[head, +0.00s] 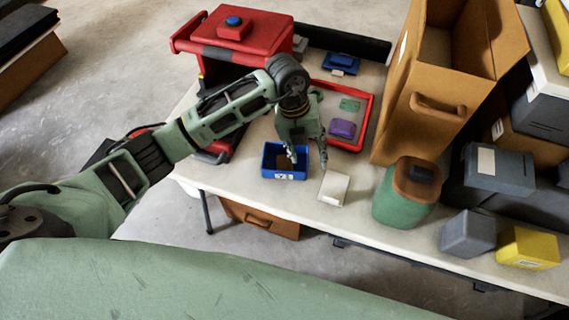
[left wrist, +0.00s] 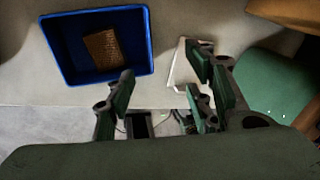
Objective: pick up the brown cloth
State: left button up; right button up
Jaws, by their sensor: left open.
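The brown cloth (left wrist: 103,49) lies flat inside a small blue bin (left wrist: 53,48), towards its back in the left wrist view. In the head view the cloth (head: 284,161) shows only partly within the bin (head: 268,172), behind a finger of my left gripper. My left gripper (head: 308,157) is open and empty, pointing down over the table by the bin's right side. In the left wrist view its fingers (left wrist: 163,98) are spread wide, below and to the right of the cloth, not touching it.
A white block (head: 333,188) stands just right of the bin. A red tray (head: 366,120) holding a purple item (head: 342,128) is behind it. A green canister (head: 405,193) and a tall brown box (head: 404,128) stand to the right. The table's front edge is close.

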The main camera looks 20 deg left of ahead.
aim_at(284, 162)
pick_arm(q)
jog(key=a+y, duration=0.1)
jog(key=a, duration=0.1)
jog(key=a+y, duration=0.1)
jog(key=a, duration=0.1)
jog(key=w+a+n, duration=0.1)
jog(key=a, duration=0.1)
jog(key=shift+a+f+y, duration=0.1)
jog(key=shift+y, duration=0.3)
jog(key=f, duration=0.2)
jog(key=f+p, duration=0.1)
jog(key=f, duration=0.1)
jog(key=f+p, duration=0.1)
jog(key=f, duration=0.1)
jog(key=shift+s+f, duration=0.15)
jog(key=shift+s, duration=0.25)
jog(key=shift+f, duration=0.5)
jog(key=c, duration=0.8)
jog(key=shift+r, duration=0.1)
jog(key=shift+c, duration=0.2)
